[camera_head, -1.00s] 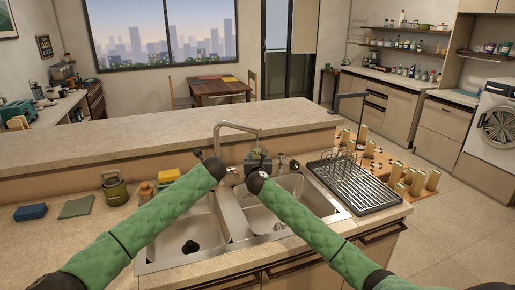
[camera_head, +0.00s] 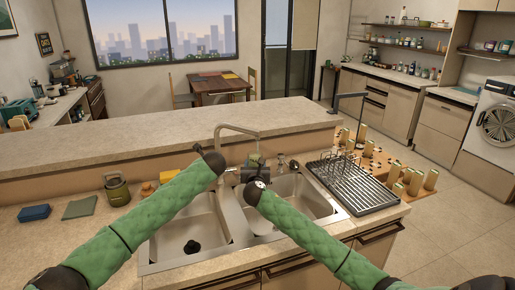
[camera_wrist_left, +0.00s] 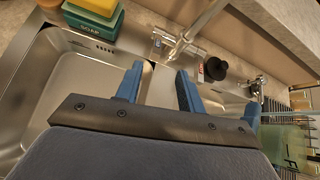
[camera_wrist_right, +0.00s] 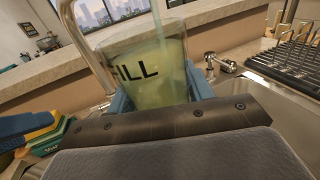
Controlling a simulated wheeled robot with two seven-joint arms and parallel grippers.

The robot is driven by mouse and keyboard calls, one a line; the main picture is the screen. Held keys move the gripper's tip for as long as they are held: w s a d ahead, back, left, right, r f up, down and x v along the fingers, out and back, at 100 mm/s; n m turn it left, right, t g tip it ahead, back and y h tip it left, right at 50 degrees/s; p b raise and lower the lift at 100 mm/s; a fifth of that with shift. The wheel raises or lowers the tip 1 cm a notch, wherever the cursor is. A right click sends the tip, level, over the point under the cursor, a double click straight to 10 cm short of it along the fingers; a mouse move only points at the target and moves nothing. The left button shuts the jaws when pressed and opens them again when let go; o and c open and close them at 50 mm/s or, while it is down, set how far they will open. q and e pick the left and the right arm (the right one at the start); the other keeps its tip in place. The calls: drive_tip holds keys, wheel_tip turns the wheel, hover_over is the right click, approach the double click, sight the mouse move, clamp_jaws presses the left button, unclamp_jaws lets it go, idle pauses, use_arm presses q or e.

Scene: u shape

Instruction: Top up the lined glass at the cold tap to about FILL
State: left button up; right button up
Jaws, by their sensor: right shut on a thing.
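The lined glass (camera_wrist_right: 148,75) is upright in my right gripper (camera_wrist_right: 160,98), whose blue fingers are closed on its sides. Part of the word FILL shows on its wall. It looks pale green; I cannot tell the exact liquid level. A pale stream (camera_wrist_right: 160,25) comes down into its mouth from above. The glass also shows at the right edge of the left wrist view (camera_wrist_left: 285,138). The curved spout (camera_head: 238,130) stands behind the sink. My left gripper (camera_wrist_left: 158,85) is open and empty near the tap base (camera_wrist_left: 172,45). A lever tap (camera_wrist_right: 220,63) stands right of the glass.
The double sink (camera_head: 185,232) lies under both arms. A dish rack (camera_head: 350,180) stands to its right. A raised counter ledge (camera_head: 150,140) runs behind the tap.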

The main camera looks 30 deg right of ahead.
use_arm(q)
drive_tip(key=shift+c, duration=0.5)
drive_tip(key=shift+d+f, duration=0.1)
drive_tip(key=c, duration=0.3)
drive_tip(key=shift+s+d+r, duration=0.15)
drive_tip(key=shift+d+r, duration=0.05)
drive_tip(key=shift+d, duration=0.05)
drive_tip(key=c, duration=0.4)
drive_tip(key=shift+w+d+r+n, duration=0.15)
drive_tip(key=shift+w+r+n, duration=0.3)
drive_tip(key=shift+r, duration=0.35)
clamp_jaws()
drive_tip(key=w+n, duration=0.1)
drive_tip(key=n, duration=1)
drive_tip(key=w+a+n, duration=0.1)
drive_tip(key=n, duration=1.1)
drive_tip(key=w+n, duration=0.1)
drive_tip(key=n, duration=1.1)
drive_tip(key=shift+w+a+r, duration=0.15)
drive_tip(key=shift+a+r, duration=0.05)
drive_tip(key=shift+r, duration=0.2)
